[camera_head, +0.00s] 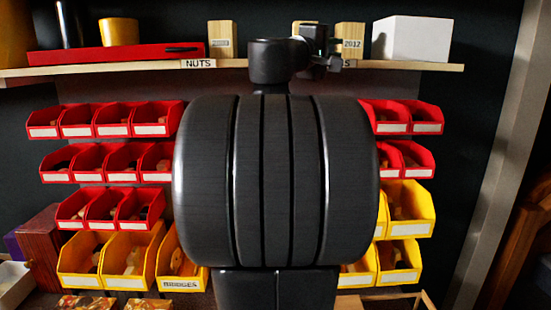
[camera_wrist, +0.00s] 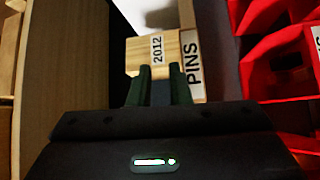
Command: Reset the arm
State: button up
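My gripper (camera_wrist: 162,72) shows in the wrist view with its two dark green fingers apart and a dark gap between them. I see nothing held there. Just beyond the fingertips is a pale wooden block marked 2012 (camera_wrist: 140,58), and the fingertips overlap its lower edge in the picture; I cannot tell whether they touch it. In the head view my gripper (camera_head: 328,56) is at shelf height, in front of the wooden blocks, and its fingers are too small to make out. The 2012 block (camera_head: 350,29) stands on the shelf just right of it.
The wooden shelf (camera_head: 130,68) carries a red case (camera_head: 120,54), a yellow cup (camera_head: 119,32), another wooden block (camera_head: 222,34) and a white box (camera_head: 418,38). Red bins (camera_head: 152,120) and yellow bins (camera_head: 408,210) hang below. My arm hides the middle of the rack.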

jog(key=s+a+f+b, duration=0.1)
jog(key=s+a+b, duration=0.1)
jog(key=s, duration=0.4)
jog(key=shift+s+a, duration=0.15)
jog(key=shift+a, duration=0.1)
dwell(0.3)
